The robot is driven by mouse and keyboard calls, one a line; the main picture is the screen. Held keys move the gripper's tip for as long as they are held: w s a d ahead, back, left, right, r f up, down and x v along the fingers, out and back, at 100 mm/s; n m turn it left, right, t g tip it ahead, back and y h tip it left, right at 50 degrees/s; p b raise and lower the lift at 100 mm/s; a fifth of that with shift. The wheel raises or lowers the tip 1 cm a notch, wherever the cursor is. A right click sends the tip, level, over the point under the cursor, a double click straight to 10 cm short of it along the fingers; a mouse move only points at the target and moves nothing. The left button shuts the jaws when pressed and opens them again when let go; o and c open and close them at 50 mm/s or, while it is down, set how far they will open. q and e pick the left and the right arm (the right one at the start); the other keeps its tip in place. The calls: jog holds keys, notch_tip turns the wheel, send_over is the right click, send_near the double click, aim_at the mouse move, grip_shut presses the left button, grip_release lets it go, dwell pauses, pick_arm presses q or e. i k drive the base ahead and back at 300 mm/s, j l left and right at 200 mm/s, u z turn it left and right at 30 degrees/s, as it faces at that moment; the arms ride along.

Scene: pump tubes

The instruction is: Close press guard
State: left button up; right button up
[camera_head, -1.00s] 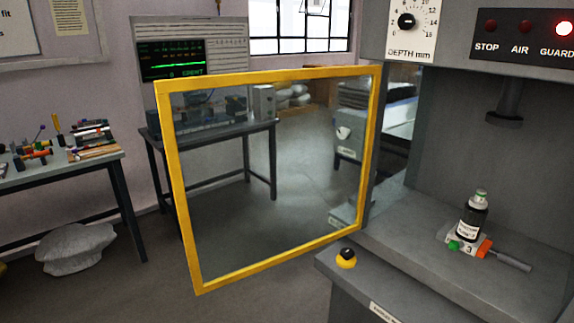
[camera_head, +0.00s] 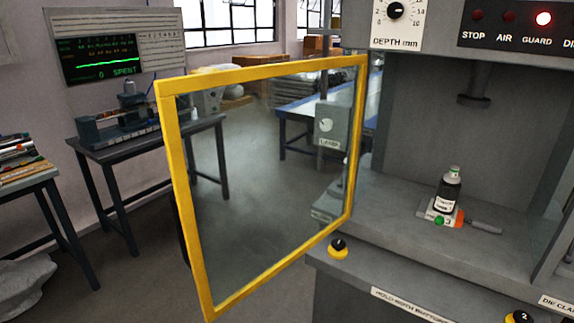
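The press guard (camera_head: 190,200) is a clear panel in a yellow frame. It stands swung open, out to the left of the press, with its right edge at the press's left side. The press (camera_head: 430,120) is grey, and its front opening is uncovered. Inside, a dark bottle (camera_head: 448,193) with a pale green and white cap stands upright on a small fixture (camera_head: 432,215) below the ram (camera_head: 473,99). Neither of my grippers is in view.
A black-topped yellow button (camera_head: 338,248) sits at the left of the press front ledge, and another (camera_head: 518,317) is further right. A table with a machine (camera_head: 125,125) and a tool bench (camera_head: 30,180) stand at the left. The floor behind the guard looks clear.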

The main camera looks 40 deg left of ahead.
aim_at(182, 206)
jog(key=k+j+z, duration=0.1)
jog(key=j, duration=0.2)
jog(key=k+j, duration=0.1)
jog(key=j, duration=0.15)
jog(key=k+j+z, duration=0.15)
jog(key=j, duration=0.15)
jog(key=j+z, duration=0.1)
jog(key=j, duration=0.35)
jog(key=k+j+z, duration=0.15)
jog(key=j, duration=0.3)
jog(key=i+j+z, duration=0.1)
jog(key=j+z, duration=0.15)
jog(key=j, duration=0.65)
jog(key=i+j, duration=0.1)
jog(key=j, duration=0.25)
jog(key=i+j, duration=0.15)
jog(key=j, duration=0.2)
jog(key=k+j+z, duration=0.15)
jog(key=k+j, duration=0.15)
jog(key=k, duration=0.1)
